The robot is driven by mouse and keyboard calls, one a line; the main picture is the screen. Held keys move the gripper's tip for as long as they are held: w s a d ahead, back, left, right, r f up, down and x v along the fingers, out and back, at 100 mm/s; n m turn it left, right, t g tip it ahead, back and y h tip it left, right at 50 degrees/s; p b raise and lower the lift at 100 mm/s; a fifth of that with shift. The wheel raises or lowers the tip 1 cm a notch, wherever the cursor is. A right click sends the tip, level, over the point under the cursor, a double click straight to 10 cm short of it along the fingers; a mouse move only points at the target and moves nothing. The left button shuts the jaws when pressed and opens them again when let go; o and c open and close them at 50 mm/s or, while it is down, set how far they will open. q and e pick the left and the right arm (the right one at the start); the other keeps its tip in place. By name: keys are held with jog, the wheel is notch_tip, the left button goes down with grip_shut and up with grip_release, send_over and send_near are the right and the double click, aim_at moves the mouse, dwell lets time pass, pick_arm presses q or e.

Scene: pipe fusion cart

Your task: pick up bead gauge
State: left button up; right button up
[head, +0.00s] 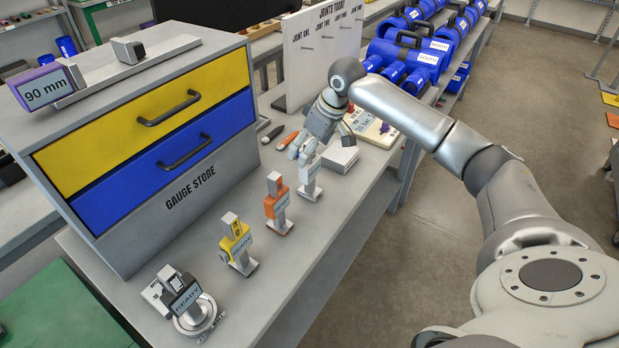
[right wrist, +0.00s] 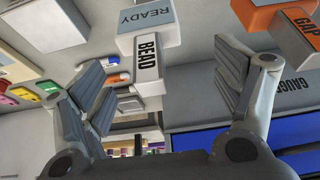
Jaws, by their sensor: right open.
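The bead gauge (head: 309,181) is a pale grey-white piece standing upright on the bench at the far end of a row of gauges. In the right wrist view the bead gauge (right wrist: 149,52) shows its "BEAD" and "READY" labels, at the top centre between the finger directions. My right gripper (head: 303,153) is just above and beside it in the head view. In the right wrist view my right gripper (right wrist: 165,80) has its fingers spread wide with nothing held. Whether a finger touches the gauge cannot be told. My left gripper is not in view.
An orange gap gauge (head: 278,207) stands close to the bead gauge, then a yellow gauge (head: 238,245) and a round-based gauge (head: 187,302). The gauge store cabinet (head: 200,187) is behind them. A grey block (head: 339,159) lies right of the bead gauge, near the bench edge.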

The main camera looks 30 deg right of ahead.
aim_at(310, 170)
jog(key=shift+w+f, duration=0.25)
jog(key=shift+f, duration=0.1)
jog(key=x, duration=0.1)
jog(key=p+x, duration=0.1)
jog(key=x, duration=0.1)
jog(key=d+x, duration=0.1)
jog(key=shift+a+f+p, duration=0.1)
jog(key=shift+f+p, duration=0.15)
jog(key=shift+p, duration=0.15)
jog(key=shift+w+f, duration=0.1)
jog(key=shift+f, duration=0.15)
jog(key=shift+c, duration=1.8)
jog(key=c, duration=1.2)
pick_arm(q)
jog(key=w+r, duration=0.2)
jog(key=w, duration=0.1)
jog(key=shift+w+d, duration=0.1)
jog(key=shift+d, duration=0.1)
pick_arm(e)
jog(key=shift+c, duration=0.3)
